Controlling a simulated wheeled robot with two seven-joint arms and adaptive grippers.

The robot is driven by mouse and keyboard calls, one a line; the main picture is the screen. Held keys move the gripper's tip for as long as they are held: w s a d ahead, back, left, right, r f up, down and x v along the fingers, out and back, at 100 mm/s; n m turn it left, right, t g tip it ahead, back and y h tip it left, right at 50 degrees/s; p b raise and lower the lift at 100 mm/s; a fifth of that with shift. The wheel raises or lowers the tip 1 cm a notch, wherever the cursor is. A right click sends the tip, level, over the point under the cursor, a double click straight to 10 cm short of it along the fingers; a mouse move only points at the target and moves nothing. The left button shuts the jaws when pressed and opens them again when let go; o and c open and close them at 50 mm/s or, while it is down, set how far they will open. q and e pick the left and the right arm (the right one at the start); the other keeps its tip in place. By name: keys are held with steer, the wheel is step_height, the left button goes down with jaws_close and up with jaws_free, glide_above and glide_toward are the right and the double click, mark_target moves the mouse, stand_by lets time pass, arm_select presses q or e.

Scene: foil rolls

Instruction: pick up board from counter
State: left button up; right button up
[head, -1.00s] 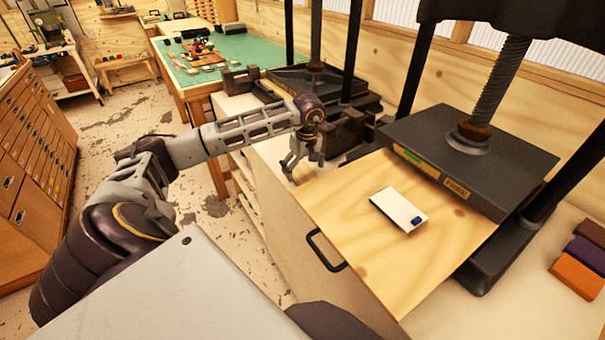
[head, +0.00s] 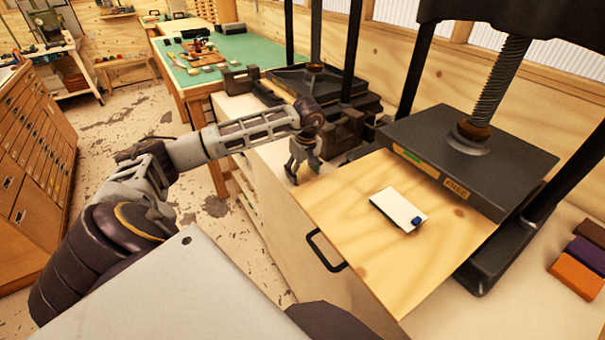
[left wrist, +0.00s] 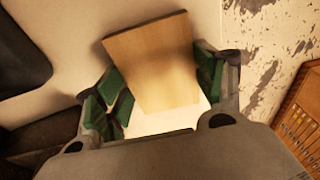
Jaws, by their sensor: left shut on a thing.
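In the left wrist view a flat tan wooden board (left wrist: 155,65) lies between the green-padded fingers of my left gripper (left wrist: 160,95). The gripper is shut on it, and a pale surface shows beyond it. In the head view my left gripper (head: 306,170) points down over the counter's far left part, beside the left corner of a large plywood panel (head: 385,245). The held board cannot be made out clearly there. My right gripper is not in view.
A white card with a blue spot (head: 398,209) lies on the plywood panel. A black screw press (head: 470,160) stands behind it, with another press (head: 315,80) farther back. Orange, purple and brown blocks (head: 580,268) lie at right. A black handle (head: 325,250) juts from the counter front.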

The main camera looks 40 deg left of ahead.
mark_target(303, 174)
arm_select(q)
steer(key=shift+c, duration=0.9)
step_height(303, 174, up, 8)
steer(key=shift+f, duration=0.1)
steer(key=shift+r, duration=1.1)
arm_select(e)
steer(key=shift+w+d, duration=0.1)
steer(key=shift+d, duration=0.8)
